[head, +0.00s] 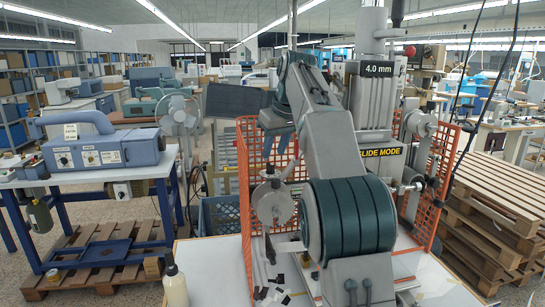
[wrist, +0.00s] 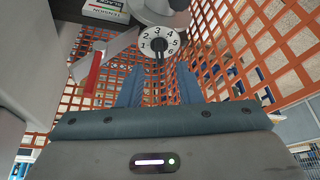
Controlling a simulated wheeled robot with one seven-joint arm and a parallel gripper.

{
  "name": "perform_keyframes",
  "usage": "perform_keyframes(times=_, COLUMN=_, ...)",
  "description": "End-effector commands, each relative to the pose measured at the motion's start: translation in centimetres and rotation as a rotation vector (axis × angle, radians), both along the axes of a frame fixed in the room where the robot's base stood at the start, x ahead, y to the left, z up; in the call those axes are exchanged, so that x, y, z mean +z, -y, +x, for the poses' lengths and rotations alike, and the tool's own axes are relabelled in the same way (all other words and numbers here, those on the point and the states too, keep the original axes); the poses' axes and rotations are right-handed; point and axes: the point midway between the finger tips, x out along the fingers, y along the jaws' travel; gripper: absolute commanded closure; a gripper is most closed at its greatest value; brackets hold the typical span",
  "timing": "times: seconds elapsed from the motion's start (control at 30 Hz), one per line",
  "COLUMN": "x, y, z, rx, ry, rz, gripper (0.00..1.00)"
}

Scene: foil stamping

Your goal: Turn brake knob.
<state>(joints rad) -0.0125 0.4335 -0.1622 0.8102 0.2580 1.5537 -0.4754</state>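In the wrist view a round white dial (wrist: 170,38) bears the numbers 1 to 6 and has a dark knob or pointer at its centre. I take it for the brake knob. My gripper (wrist: 160,70) has two blue fingers, apart and empty. The dial appears beyond the fingertips, roughly between them and not held. In the head view my gripper (head: 277,150) hangs pointing down over the orange mesh guard (head: 247,165). A grey disc (head: 272,203) on the machine is below it; I cannot tell if it is the same dial.
The stamping machine (head: 375,100) stands behind my arm, with orange mesh on both sides. The wrist view shows mesh (wrist: 245,45) close by and a red-edged plate (wrist: 93,70) left of the dial. A bottle (head: 175,285) stands at the table's front left. Pallets (head: 490,200) are stacked right.

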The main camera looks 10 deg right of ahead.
Motion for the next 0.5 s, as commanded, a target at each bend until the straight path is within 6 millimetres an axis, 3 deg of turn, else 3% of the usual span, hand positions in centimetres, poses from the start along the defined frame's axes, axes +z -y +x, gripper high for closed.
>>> perform_keyframes(times=0.03, x=1.5, y=0.2, z=-0.4, rx=-0.001, ry=0.005, rz=-0.001, gripper=0.68)
perform_keyframes(times=0.2, x=5.2, y=0.8, z=-1.8, rx=-0.002, ry=0.003, rz=0.000, gripper=0.68)
perform_keyframes(times=0.5, x=8.5, y=1.3, z=-3.2, rx=0.000, ry=0.001, rz=0.000, gripper=0.68)
